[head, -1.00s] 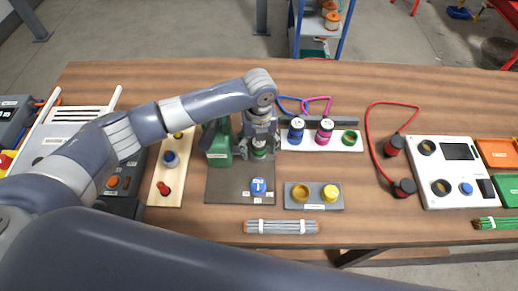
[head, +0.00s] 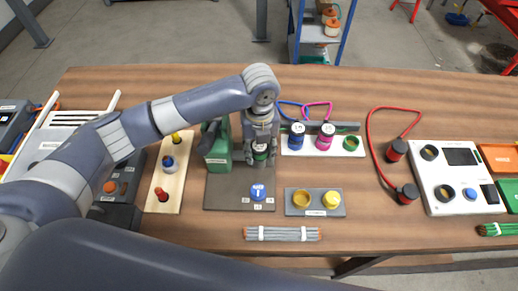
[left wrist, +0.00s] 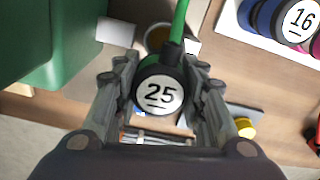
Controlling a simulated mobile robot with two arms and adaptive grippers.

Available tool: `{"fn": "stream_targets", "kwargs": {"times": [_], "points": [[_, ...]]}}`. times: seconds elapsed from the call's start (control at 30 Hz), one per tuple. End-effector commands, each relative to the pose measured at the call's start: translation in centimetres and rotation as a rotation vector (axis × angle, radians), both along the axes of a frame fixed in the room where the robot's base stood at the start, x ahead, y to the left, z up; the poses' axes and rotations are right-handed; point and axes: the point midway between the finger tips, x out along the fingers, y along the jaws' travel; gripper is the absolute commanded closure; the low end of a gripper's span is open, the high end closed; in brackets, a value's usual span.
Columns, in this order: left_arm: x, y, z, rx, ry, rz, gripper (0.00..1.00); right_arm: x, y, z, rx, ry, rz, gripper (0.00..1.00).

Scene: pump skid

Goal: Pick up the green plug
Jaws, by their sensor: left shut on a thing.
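The green plug (head: 260,153) is between the fingers of my left gripper (head: 260,157), beside a green pump-like housing (head: 218,145). In the left wrist view the plug's round cap (left wrist: 160,94) shows the label 25, and a green cable runs up from it. The fingers of my left gripper (left wrist: 160,100) are shut on its sides. The plug is above a dark base plate (head: 228,187); I cannot tell whether it is clear of what lies under it. My right gripper is not in view.
A white rack (head: 341,150) to the right holds a blue plug (head: 296,138), a magenta plug (head: 325,137) and an empty green ring (head: 350,144). A grey block (head: 315,210) with yellow parts and a grey cable bundle (head: 283,234) lie in front. A red cable (head: 371,150) loops to the right.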

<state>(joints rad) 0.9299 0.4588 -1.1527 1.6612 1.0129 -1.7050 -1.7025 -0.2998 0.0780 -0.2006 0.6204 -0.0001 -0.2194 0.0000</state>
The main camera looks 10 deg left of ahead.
Motion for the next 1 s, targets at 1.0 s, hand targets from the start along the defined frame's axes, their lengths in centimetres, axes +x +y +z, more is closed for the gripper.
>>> {"fn": "stream_targets", "kwargs": {"times": [1.0], "points": [[-13.4, -3.9, 1.4, -0.001, -0.003, 0.002, 0.91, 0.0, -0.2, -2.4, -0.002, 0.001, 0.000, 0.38]]}}
